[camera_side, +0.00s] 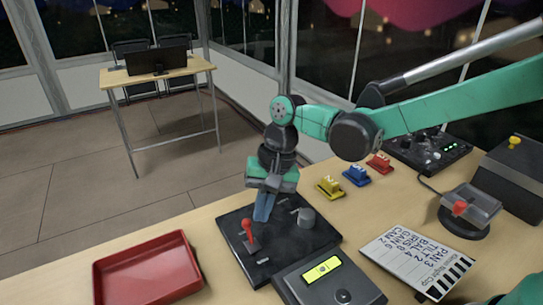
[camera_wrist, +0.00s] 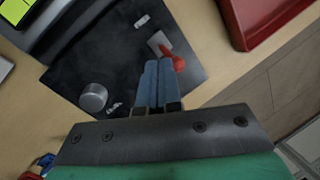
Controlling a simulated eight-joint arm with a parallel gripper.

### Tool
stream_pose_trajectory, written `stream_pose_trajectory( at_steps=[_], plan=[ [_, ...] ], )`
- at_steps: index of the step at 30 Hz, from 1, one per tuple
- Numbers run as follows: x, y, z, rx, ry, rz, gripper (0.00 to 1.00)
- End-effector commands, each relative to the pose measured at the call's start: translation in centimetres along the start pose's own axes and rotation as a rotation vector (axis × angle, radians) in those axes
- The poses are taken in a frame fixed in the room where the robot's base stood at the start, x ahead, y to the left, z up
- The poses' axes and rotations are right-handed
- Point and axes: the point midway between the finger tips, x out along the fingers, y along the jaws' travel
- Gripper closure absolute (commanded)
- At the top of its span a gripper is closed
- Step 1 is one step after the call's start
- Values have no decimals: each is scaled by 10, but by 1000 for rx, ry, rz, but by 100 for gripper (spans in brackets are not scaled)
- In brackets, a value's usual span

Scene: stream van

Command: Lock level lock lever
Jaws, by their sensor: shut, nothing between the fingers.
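A black control panel (camera_side: 297,240) lies on the table below my gripper and also fills the upper middle of the wrist view (camera_wrist: 110,50). A red-handled lever (camera_side: 249,229) stands up from a slot near its left side. The lever also shows in the wrist view (camera_wrist: 178,62), just beyond my fingertips. My gripper (camera_side: 263,215) has blue fingers pressed together, empty and pointing down at the panel, right beside the lever.
A grey knob (camera_side: 306,217) stands on the panel right of my fingers. A red tray (camera_side: 145,270) lies to the left. A box with a yellow display (camera_side: 322,269) is in front.

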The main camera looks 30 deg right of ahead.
Motion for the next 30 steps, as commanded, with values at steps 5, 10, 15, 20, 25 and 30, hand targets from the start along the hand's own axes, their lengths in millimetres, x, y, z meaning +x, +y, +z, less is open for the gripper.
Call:
stream_pose_trajectory(
  at_steps=[5,10,15,20,25,30],
  plan=[
    [-3,4,2,1,0,0,100],
    [-17,22,9,3,0,0,100],
    [-44,28,3,2,0,0,100],
    [-74,22,-11,2,1,0,100],
    [-98,18,-21,1,0,0,100],
    [-111,16,-27,1,0,0,100]
  ],
)
